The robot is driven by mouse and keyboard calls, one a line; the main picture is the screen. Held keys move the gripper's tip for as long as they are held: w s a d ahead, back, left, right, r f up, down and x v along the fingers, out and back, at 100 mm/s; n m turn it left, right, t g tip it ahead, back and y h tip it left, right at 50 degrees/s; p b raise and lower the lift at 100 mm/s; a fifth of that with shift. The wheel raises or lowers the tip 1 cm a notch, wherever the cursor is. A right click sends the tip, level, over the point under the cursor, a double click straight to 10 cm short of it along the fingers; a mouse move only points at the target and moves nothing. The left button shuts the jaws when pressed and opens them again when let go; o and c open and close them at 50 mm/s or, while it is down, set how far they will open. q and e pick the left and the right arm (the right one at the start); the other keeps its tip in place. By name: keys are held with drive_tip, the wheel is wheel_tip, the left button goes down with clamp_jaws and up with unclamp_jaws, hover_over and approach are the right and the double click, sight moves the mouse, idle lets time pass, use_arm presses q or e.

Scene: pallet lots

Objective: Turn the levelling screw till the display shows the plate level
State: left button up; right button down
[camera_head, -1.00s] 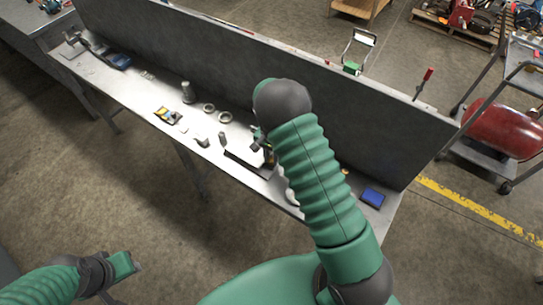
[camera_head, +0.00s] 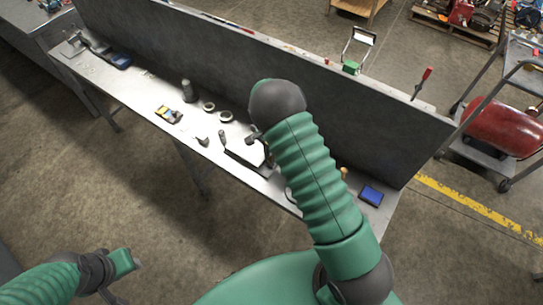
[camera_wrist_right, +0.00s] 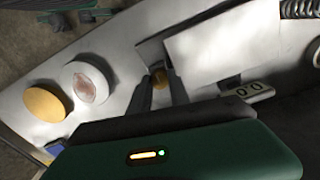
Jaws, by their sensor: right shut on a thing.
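The white plate (camera_head: 243,150) lies on the bench, partly covered by my right arm; it also shows in the right wrist view (camera_wrist_right: 222,48). A small brass levelling screw (camera_wrist_right: 160,77) is at the plate's edge, between my right gripper's fingers (camera_wrist_right: 162,90). That gripper is shut on it. A small display (camera_wrist_right: 248,91) beside the plate shows what look like two zeros, seen at a slant. In the head view my right gripper (camera_head: 262,142) is mostly hidden by its arm. My left gripper (camera_head: 127,264) is low at the left, away from the bench; its jaw opening is unclear.
A round yellow disc (camera_wrist_right: 46,103) and a round white piece with a reddish middle (camera_wrist_right: 90,82) lie beside the plate. A coil (camera_wrist_right: 300,8) is at the upper right. A blue pad (camera_head: 371,195) is at the bench's right end. A grey panel (camera_head: 210,55) backs the bench.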

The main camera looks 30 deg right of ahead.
drive_tip(key=shift+w+d+r, duration=0.1)
drive_tip(key=shift+w, duration=0.05)
drive_tip(key=c, duration=1.2)
unclamp_jaws()
wheel_tip(320, 180, up, 17)
drive_tip(key=b, duration=0.1)
drive_tip(key=shift+f, duration=0.2)
